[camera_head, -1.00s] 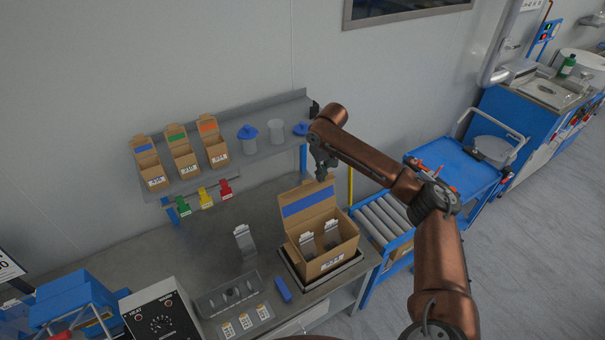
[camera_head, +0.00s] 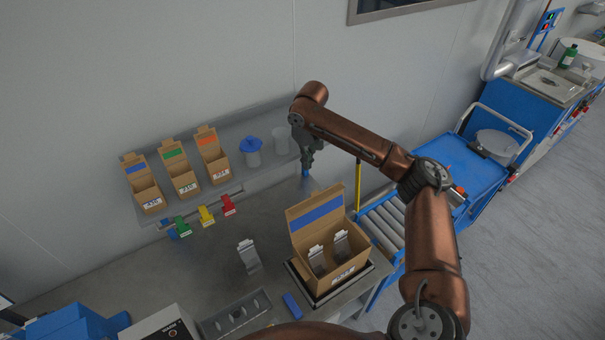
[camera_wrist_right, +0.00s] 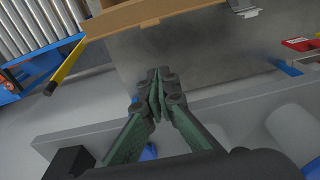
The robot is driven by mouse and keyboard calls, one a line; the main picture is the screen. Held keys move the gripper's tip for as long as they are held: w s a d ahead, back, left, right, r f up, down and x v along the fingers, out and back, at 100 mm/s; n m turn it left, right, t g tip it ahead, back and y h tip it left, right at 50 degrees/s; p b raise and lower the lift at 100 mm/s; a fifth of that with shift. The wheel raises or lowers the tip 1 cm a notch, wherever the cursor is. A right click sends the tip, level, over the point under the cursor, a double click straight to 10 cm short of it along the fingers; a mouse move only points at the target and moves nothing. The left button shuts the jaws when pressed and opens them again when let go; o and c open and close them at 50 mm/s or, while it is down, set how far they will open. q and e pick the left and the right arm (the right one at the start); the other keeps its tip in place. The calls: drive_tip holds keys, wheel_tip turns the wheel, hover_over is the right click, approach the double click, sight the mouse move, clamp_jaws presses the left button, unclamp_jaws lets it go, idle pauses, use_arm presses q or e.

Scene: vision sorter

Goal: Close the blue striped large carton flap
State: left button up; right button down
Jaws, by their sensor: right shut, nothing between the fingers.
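The large carton (camera_head: 328,268) stands on a dark square plate on the bench, its blue-striped flap (camera_head: 316,212) raised at the back. Two grey bracket-like parts stand inside it. My right gripper (camera_head: 306,173) is shut and empty, behind and above the flap, near the shelf's right end, apart from the carton. In the right wrist view my right gripper (camera_wrist_right: 158,95) shows closed fingers pointing toward the bench, and the carton's brown edge (camera_wrist_right: 150,15) is at the top. My left gripper is not in view.
A back shelf (camera_head: 235,180) holds three small open cartons with blue, green and orange stripes, and blue-lidded and clear jars. Colored tags hang from its front. A grey part (camera_head: 249,257) and a blue block (camera_head: 292,305) lie on the bench. A roller conveyor (camera_head: 385,228) is at right.

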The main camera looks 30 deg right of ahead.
wheel_tip(320, 180, down, 9)
drive_tip(key=p, duration=0.1)
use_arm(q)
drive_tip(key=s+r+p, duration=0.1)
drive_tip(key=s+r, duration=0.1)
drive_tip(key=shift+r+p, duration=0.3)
use_arm(e)
drive_tip(key=s, duration=0.3)
drive_tip(key=shift+s+a+r, duration=0.15)
drive_tip(key=shift+s+r, duration=0.05)
drive_tip(key=shift+r, duration=0.1)
